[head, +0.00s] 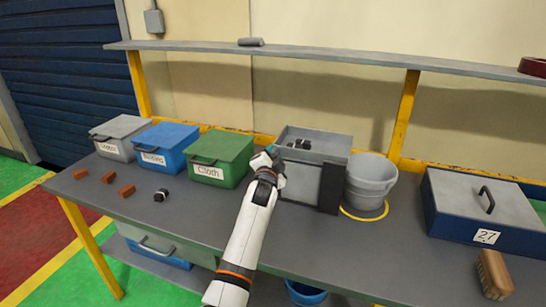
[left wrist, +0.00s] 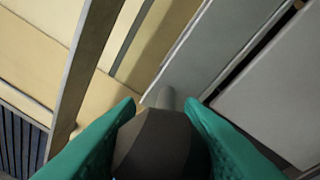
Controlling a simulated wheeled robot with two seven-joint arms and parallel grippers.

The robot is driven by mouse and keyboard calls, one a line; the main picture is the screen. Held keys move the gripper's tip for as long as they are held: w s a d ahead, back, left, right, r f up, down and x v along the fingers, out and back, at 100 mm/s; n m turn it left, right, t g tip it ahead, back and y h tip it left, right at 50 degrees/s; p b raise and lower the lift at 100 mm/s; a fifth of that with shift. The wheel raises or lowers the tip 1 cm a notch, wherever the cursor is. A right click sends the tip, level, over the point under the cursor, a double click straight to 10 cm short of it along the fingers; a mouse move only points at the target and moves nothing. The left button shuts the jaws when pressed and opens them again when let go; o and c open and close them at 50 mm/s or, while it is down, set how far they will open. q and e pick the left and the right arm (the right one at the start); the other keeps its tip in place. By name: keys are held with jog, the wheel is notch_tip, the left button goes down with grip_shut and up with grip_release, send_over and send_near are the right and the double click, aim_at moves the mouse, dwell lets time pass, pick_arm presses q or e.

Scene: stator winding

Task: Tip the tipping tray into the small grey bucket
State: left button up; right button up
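The tipping tray (head: 322,140) is a grey open box on a dark stand at the middle of the bench, with several small dark pieces inside. It looks level. The small grey bucket (head: 371,178) stands upright just right of it, inside a yellow ring on the bench top. My left gripper (head: 277,164) is at the tray's left front side. In the left wrist view its teal fingers (left wrist: 168,115) lie on both sides of a dark grip with a grey rod, seemingly the tray's handle (left wrist: 158,140). The bucket's inside is mostly hidden. My right gripper is out of view.
Grey (head: 120,138), blue (head: 166,145) and green (head: 222,158) labelled bins stand left of the tray. Several brown blocks and a black part (head: 161,195) lie in front. A blue box with a grey lid (head: 485,205) and a brush (head: 494,275) are at right. A shelf (head: 300,54) runs above.

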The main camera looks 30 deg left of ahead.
pick_arm(q)
grip_shut()
jog(key=shift+r, duration=0.1)
jog(key=shift+d+r+m+p, duration=0.1)
jog(key=shift+r+m+p, duration=0.55)
jog(key=shift+r, duration=0.35)
jog(key=w+d+r+m+t+h+p, duration=0.1)
jog(key=w+d+r+m+t+p, duration=0.1)
jog(key=d+r+m+p, duration=0.6)
jog(key=shift+w+d+r+m+t, duration=0.35)
jog(key=shift+d+r+m, duration=1.25)
jog(key=shift+r, duration=1.5)
